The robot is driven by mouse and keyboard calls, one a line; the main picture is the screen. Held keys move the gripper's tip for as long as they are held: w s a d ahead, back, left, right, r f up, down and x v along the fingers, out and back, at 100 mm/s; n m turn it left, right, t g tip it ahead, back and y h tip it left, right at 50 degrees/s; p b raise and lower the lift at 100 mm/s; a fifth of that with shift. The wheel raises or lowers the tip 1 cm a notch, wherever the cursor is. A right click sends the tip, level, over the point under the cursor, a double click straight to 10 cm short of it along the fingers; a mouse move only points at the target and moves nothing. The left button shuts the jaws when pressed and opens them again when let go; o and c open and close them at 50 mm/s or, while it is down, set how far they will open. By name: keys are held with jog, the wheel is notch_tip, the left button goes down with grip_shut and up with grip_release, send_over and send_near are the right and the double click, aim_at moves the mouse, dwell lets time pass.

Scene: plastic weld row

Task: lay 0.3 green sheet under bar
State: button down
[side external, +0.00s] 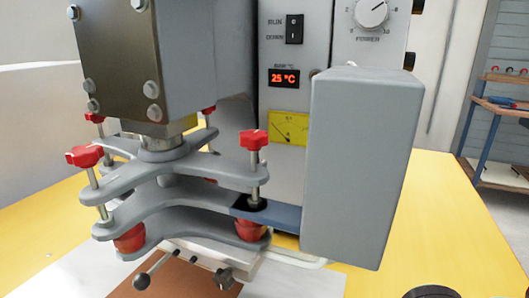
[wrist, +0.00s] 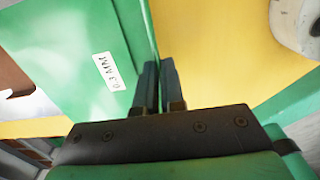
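In the wrist view the green sheet (wrist: 60,60) fills the left half, with a white label reading 0.3 MM. My gripper (wrist: 160,65) has its two dark fingers close together, with the sheet's right edge running in between the tips, so it looks shut on that edge. In the side view the clamp bar assembly (side external: 170,185) of grey arms with red knobs stands above a white block and a brown plate (side external: 180,280). The gap under the bar is partly hidden by the arms. Neither the green sheet nor my gripper can be made out in the side view.
A large grey block (side external: 362,170) stands right of the clamp. The machine panel behind shows 25 °C on a red display (side external: 283,77). The yellow table (side external: 440,210) is clear at the right, except for a dark round object (side external: 432,292) at the bottom edge.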

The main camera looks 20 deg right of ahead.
jog(key=shift+f, duration=2.95)
jog(key=c, duration=1)
grip_release()
jog(key=shift+r, duration=0.15)
jog(key=shift+r, duration=5.85)
jog(key=shift+d, duration=0.1)
